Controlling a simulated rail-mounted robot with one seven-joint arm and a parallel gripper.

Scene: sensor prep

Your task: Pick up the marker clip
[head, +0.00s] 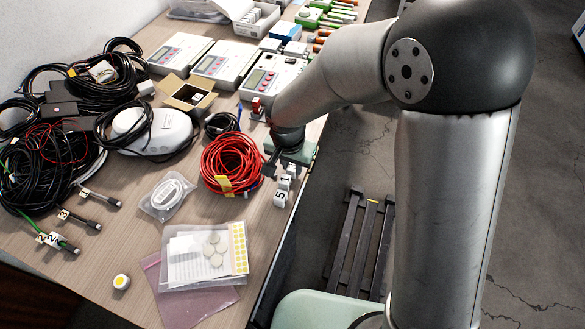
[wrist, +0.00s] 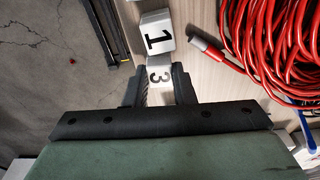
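The white marker clips stand in a short row at the table's right edge, with black numbers. In the head view, the clip marked 5 (head: 280,199) is nearest the camera, with the other clips behind it beside my gripper (head: 273,163). In the wrist view, the clip marked 3 (wrist: 159,75) sits between the two dark fingers of my gripper (wrist: 160,88). The fingers flank it closely; whether they press on it is not clear. The clip marked 1 (wrist: 157,38) is just beyond it, outside the fingers.
A coil of red cable (head: 232,165) lies close to the left of my gripper, and its plug end (wrist: 207,45) is near the fingers. A bagged white cable (head: 168,195) and document bags (head: 205,255) lie nearer. Grey meters (head: 272,78) stand behind. Floor lies beyond the edge.

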